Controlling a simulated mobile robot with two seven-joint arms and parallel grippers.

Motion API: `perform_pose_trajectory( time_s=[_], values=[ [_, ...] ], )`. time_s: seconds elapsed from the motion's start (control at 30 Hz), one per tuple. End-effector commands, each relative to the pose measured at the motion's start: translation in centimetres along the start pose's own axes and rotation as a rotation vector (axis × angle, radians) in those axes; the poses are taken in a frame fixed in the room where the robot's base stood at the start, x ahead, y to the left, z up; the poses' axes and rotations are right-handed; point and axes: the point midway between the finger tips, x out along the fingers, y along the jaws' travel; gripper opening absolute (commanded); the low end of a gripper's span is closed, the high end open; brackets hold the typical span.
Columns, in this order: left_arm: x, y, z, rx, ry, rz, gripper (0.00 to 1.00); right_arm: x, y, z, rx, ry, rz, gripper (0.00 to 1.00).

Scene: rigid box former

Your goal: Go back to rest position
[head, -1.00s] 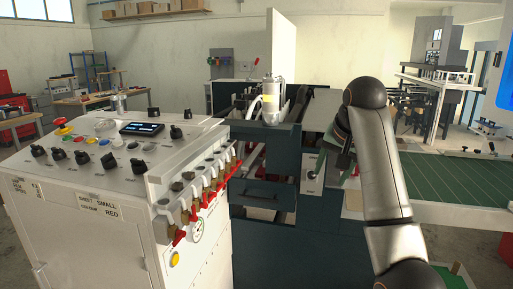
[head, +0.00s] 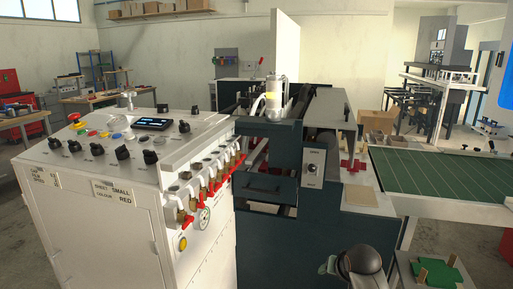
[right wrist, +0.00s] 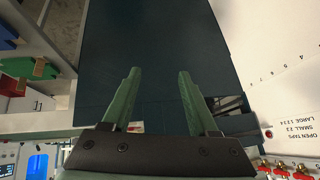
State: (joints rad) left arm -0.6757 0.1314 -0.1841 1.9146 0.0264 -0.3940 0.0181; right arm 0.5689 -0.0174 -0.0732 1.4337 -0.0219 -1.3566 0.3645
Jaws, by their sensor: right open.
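My right gripper (right wrist: 156,100) shows in the right wrist view with its two green fingers apart and nothing between them. Dark machine panelling lies beyond the fingertips. In the head view, only part of my right arm shows low in the picture, right of centre, in front of the box former (head: 265,190). My left gripper is in neither view.
The white control cabinet (head: 105,220) with knobs and red-handled taps stands at left. A green gridded table (head: 430,175) is at right. A small stand with green and wooden pieces (head: 440,272) is at the lower right.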

Motion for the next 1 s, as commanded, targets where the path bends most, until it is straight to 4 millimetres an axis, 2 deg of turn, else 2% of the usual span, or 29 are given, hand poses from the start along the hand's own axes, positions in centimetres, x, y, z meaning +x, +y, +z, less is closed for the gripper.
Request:
perform_pose_trajectory(
  time_s=[0.03, 0.1, 0.3, 0.47, 0.6, 0.7, 0.8, 0.9, 1.0],
  values=[
    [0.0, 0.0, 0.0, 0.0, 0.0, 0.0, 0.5, 1.3, 1.0, 2.9, -0.026, -0.001, 0.0, 0.6],
    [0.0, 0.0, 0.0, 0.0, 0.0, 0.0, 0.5, 2.6, 2.0, 6.0, -0.064, 0.014, -0.008, 0.6],
    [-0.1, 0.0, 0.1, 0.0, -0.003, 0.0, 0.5, 4.2, 4.5, 15.5, -0.175, 0.051, -0.041, 0.6],
    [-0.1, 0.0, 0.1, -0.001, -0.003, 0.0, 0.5, 3.3, 6.0, 23.1, -0.258, 0.078, -0.079, 0.6],
    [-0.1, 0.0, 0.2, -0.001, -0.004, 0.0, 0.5, 1.2, 6.8, 29.2, -0.322, 0.101, -0.121, 0.6],
    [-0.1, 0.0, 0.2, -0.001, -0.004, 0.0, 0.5, -0.8, 7.2, 32.8, -0.357, 0.117, -0.15, 0.6],
    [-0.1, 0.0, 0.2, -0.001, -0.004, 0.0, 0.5, -2.6, 7.4, 35.3, -0.382, 0.132, -0.175, 0.6],
    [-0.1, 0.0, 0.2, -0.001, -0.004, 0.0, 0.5, -3.9, 7.4, 36.8, -0.396, 0.143, -0.191, 0.6],
    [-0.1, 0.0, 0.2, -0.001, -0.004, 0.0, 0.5, -4.6, 7.4, 37.5, -0.403, 0.15, -0.199, 0.6]
  ],
)
